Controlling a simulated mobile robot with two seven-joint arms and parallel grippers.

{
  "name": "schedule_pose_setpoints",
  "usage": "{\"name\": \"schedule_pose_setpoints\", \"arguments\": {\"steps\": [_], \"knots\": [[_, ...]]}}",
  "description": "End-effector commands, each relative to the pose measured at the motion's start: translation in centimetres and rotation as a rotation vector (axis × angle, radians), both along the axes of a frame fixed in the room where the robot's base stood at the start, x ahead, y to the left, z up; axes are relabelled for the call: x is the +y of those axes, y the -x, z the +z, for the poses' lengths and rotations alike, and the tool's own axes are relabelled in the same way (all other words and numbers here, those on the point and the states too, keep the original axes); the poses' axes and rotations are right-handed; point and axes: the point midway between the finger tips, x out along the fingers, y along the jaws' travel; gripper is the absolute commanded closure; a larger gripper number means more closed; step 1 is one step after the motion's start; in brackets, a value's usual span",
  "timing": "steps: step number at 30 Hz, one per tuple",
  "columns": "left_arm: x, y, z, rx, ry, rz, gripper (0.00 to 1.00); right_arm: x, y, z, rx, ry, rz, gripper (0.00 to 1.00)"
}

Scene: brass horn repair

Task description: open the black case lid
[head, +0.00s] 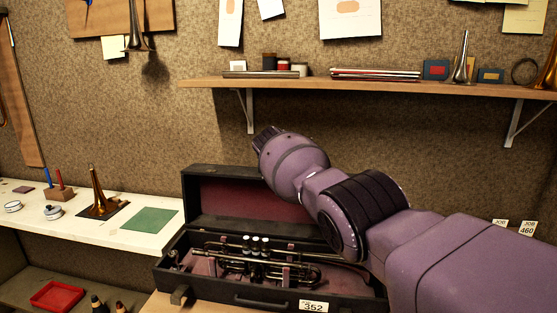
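The black case (260,294) sits on a wooden surface at the lower middle of the head view. Its lid (190,205) stands raised at the back, showing a dark red lining (235,196). A dark brass instrument with valves (255,247) lies inside the case. My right arm comes in from the right and passes in front of the lid's right part and the case's right end. The fingers of my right gripper do not show, so I cannot tell whether it touches the lid. My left gripper is out of view.
A white bench (100,232) at left holds a green mat (150,220), a small horn (97,190) and small tins. A wall shelf (400,87) with books and boxes runs above the case. A tag reading 352 (313,306) is on the case front.

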Motion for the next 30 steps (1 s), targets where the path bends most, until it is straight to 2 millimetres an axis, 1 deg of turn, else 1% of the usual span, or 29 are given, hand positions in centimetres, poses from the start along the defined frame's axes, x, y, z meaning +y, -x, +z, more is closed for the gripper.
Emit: {"name": "schedule_pose_setpoints", "arguments": {"steps": [12, 13, 17, 18, 26, 30], "knots": [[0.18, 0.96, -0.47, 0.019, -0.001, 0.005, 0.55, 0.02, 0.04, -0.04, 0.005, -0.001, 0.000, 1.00], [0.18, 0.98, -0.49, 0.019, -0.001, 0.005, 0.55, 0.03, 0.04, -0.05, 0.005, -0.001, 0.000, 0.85], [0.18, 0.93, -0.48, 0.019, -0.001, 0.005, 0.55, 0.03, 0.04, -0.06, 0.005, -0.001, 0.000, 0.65], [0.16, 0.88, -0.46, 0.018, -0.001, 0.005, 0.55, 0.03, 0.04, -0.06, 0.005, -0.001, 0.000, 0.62], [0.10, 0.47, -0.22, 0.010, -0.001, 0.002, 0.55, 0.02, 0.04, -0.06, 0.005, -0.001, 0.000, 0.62], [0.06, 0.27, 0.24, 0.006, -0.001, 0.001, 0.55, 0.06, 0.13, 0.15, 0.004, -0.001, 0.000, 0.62]]}}
